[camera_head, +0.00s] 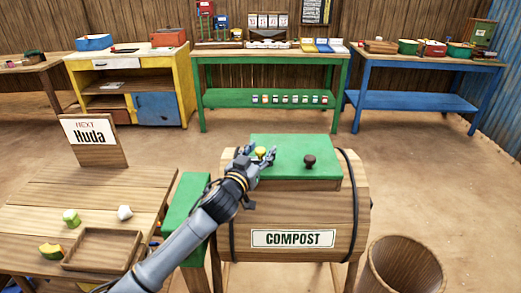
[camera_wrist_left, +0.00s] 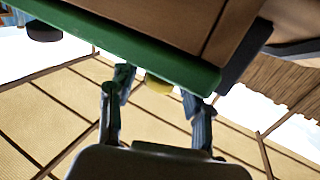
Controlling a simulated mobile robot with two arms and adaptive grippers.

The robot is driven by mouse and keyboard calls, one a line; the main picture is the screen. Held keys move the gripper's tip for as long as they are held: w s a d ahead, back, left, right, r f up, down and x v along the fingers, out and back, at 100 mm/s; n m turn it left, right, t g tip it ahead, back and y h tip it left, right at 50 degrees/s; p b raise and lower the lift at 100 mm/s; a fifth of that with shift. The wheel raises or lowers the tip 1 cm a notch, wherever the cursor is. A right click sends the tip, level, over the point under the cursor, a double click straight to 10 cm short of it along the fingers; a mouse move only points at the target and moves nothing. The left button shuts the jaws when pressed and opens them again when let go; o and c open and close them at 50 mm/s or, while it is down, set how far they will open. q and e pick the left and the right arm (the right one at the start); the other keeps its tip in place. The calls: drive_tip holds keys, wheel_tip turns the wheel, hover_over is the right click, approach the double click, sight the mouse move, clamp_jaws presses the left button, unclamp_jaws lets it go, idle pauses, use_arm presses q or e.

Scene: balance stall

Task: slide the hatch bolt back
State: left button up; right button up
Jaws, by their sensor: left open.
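The green hatch (camera_head: 290,146) lies closed-looking on top of the wooden compost barrel (camera_head: 340,220). A yellow knob (camera_head: 262,152), which looks like the bolt's handle, sits at the hatch's left part. A dark brown knob (camera_head: 309,161) stands further right on the hatch. My left gripper (camera_head: 257,158) is open at the yellow knob. In the left wrist view the yellow knob (camera_wrist_left: 158,85) shows between the two fingers, partly behind the green edge (camera_wrist_left: 130,45). I cannot tell whether the fingers touch it. My right gripper is not in view.
A wooden table (camera_head: 38,190) with a shallow tray (camera_head: 72,262) and small food scraps stands at the left. A green ledge (camera_head: 186,205) adjoins the barrel. An empty wooden bin (camera_head: 400,275) stands at the lower right. Open floor lies behind the barrel, before the back benches.

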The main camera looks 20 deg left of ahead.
sight(273, 162)
use_arm(q)
drive_tip(key=shift+w, duration=0.25)
clamp_jaws()
drive_tip(key=shift+w+d+f, duration=0.1)
drive_tip(key=shift+w+d, duration=0.15)
drive_tip(key=shift+d, duration=0.6)
drive_tip(key=shift+w+d+f, duration=0.1)
drive_tip(key=shift+w+d, duration=0.15)
drive_tip(key=shift+d, duration=0.55)
unclamp_jaws()
drive_tip(key=shift+s+d+r, duration=0.1)
drive_tip(key=shift+r, duration=0.1)
